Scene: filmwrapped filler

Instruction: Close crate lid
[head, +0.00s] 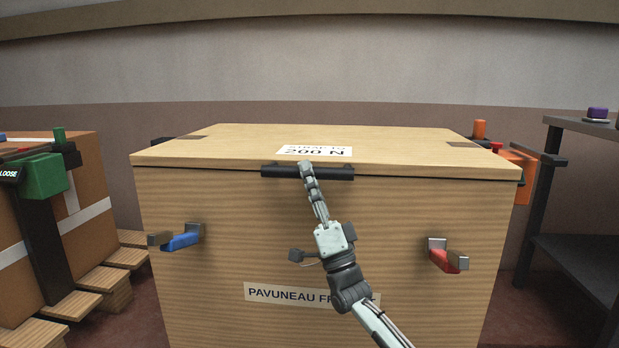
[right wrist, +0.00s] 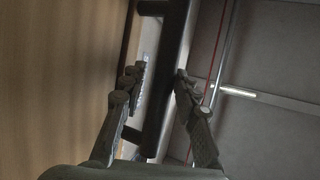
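The large wooden crate (head: 210,280) stands straight ahead in the head view. Its lid (head: 230,145) lies flat across the top, with a thin dark seam along the front edge. A black handle bar (head: 335,173) runs along the lid's front edge. My right gripper (head: 307,170) is at the middle of this bar. In the right wrist view, the fingers of my right gripper (right wrist: 162,75) stand apart, one on each side of the black bar (right wrist: 167,90). A gap shows between the left finger and the bar. My left gripper is not in view.
A blue latch (head: 183,241) and a red latch (head: 446,259) sit on the crate front. A strapped carton (head: 95,190) on wooden slats stands at the left. A dark shelf (head: 580,255) with a purple object (head: 597,112) stands at the right.

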